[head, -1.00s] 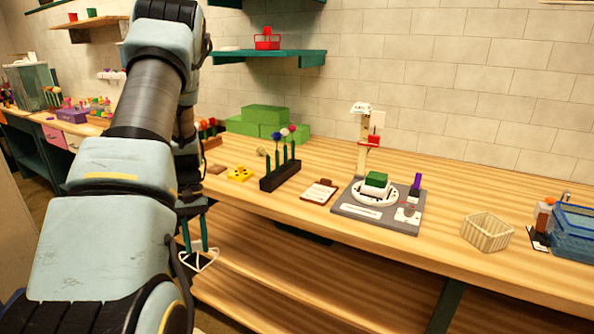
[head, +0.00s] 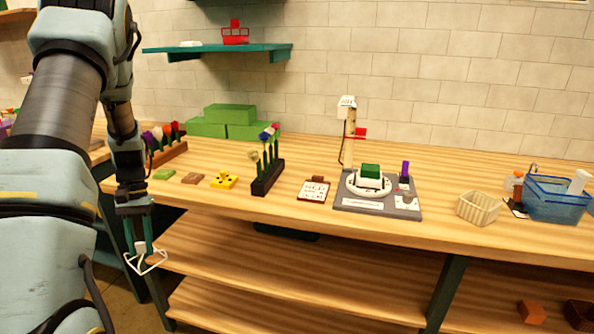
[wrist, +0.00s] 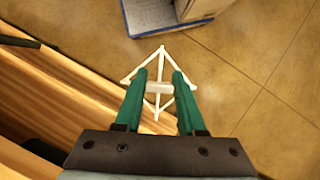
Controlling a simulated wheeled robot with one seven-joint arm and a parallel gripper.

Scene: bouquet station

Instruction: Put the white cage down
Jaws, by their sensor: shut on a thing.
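The white cage (head: 146,262) is a small open frame of thin white bars. My gripper (head: 141,243) has two green fingers and is shut on it, pointing down, in front of the workbench's left end. In the wrist view the cage (wrist: 159,52) shows between and beyond the fingertips (wrist: 159,88), with a pale block of it pinched between them. The floor lies below it, with the bench's wooden edge to the left. The cage hangs in the air and seems to touch nothing but the fingers.
The wooden workbench (head: 300,212) holds a grey station with a turntable (head: 375,205), a black flower rack (head: 267,180), a clipboard (head: 314,190), a yellow piece (head: 223,181), a cream basket (head: 478,207) and a blue basket (head: 556,200). Green blocks (head: 228,122) stand behind. The bench's front strip is clear.

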